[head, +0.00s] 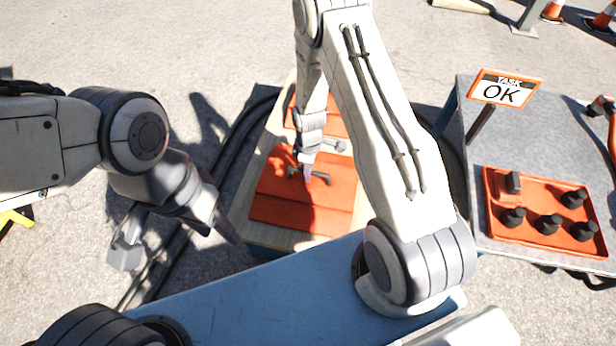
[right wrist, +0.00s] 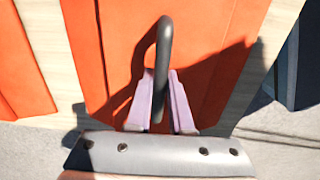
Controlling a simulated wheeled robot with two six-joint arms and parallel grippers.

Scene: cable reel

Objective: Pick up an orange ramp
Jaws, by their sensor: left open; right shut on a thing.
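An orange ramp (head: 280,207) with a dark handle lies on a pale wooden board in the middle of the head view. A second orange ramp (head: 329,118) lies behind it, partly hidden by my right arm. My right gripper (head: 307,175) reaches down to the near ramp. In the right wrist view its two pale purple fingers (right wrist: 162,112) are shut on the dark handle (right wrist: 164,60) of the orange ramp (right wrist: 205,65). My left gripper (head: 232,236) hangs left of the board, apart from the ramps and empty.
Black cables (head: 182,240) curve over the ground beside the board. Cones (head: 604,18) stand far right.

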